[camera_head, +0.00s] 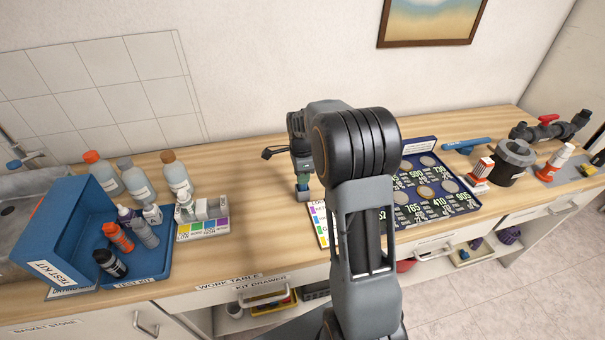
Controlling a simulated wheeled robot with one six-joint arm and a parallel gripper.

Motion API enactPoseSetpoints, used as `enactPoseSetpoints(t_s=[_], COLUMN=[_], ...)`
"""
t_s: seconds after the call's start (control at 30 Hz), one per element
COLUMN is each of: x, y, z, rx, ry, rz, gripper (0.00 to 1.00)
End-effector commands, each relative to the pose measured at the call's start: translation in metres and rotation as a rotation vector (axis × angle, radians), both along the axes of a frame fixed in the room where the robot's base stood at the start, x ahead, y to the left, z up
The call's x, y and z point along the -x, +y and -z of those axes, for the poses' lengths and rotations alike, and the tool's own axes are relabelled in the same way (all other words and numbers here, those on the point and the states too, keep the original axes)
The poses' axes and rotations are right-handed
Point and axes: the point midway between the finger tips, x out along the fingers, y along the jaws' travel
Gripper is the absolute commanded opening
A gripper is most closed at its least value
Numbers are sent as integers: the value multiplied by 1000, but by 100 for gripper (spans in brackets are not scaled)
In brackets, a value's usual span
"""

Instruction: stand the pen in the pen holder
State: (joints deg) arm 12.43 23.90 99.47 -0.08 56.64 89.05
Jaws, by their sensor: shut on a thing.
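My gripper (302,172) points down over the middle of the work table, left of my forearm. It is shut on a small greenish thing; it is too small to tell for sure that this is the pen. A small blue-grey block-like thing (303,195) shows directly beneath the fingers, on or just above the table top. I cannot tell whether it is the pen holder or part of what I hold, nor whether the two touch. My arm may hide other parts of the table.
A blue test kit box (60,235) with several bottles stands at the left. A colour chart block (203,228) is left of my gripper. A dark tray of discs (437,185) lies right of my arm. A black cup-like fitting (510,163) stands farther right.

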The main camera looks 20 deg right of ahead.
Motion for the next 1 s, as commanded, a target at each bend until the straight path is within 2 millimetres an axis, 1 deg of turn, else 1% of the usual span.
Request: enactPoseSetpoints(t_s=[0.1,0.13,0.4,0.43,0.57,0.6,0.8,0.87,1.0], x=[0,0,0,0,0,0,0,0,0], y=[0,0,0,0,0,0,0,0,0], z=[0,0,0,0,0,0,0,0,0], rx=[0,0,0,0,0,0,0,0,0], ry=[0,0,0,0,0,0,0,0,0], rz=[0,0,0,0,0,0,0,0,0], gripper=[3,29,55,57,57,59,78,82,82])
